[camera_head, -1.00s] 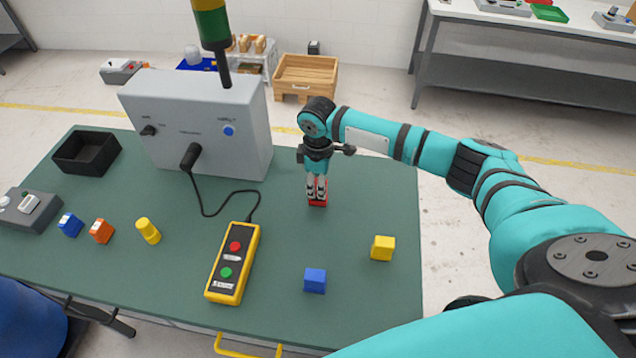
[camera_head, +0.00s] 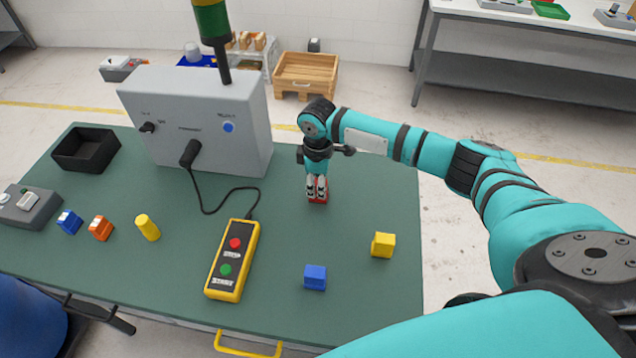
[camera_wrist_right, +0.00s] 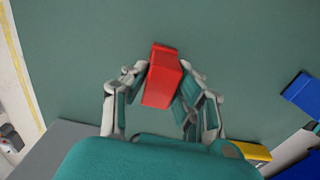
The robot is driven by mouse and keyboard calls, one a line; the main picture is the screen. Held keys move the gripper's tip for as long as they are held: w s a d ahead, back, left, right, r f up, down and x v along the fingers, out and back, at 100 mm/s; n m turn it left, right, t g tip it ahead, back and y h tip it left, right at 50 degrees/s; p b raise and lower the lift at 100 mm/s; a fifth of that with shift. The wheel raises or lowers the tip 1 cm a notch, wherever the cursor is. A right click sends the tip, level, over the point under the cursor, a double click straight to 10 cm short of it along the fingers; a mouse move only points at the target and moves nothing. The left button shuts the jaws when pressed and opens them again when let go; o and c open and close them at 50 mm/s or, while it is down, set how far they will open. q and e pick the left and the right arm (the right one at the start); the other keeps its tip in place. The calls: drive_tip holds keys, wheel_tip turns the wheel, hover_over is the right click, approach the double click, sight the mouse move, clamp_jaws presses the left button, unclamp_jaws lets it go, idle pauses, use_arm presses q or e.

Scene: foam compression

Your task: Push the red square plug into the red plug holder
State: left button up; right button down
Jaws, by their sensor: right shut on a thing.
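A red square block (camera_head: 318,201) is under my right gripper (camera_head: 317,193) on the green table, right of the grey control box. My right gripper points down and is shut on this block. In the right wrist view the red block (camera_wrist_right: 162,77) sits between the two fingers of my right gripper (camera_wrist_right: 163,80), which touch its sides. I cannot make out a separate red plug holder from the red plug; the fingers and the block's own body hide what is beneath. My left gripper is not in view.
The grey control box (camera_head: 205,120) stands left of my right gripper. A yellow pendant (camera_head: 233,262), a blue cube (camera_head: 315,278) and a yellow cube (camera_head: 382,245) lie nearer the front. A black tray (camera_head: 87,150) is at the left. The table around the red block is clear.

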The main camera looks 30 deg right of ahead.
drive_tip(key=shift+s+f, duration=0.1)
drive_tip(key=shift+f, duration=0.25)
drive_tip(key=c, duration=1.3)
unclamp_jaws()
drive_tip(key=shift+c, duration=0.2)
drive_tip(key=o, duration=0.4)
drive_tip(key=shift+r, duration=0.1)
drive_tip(key=shift+r+p, duration=2.95)
drive_tip(key=shift+p, duration=0.05)
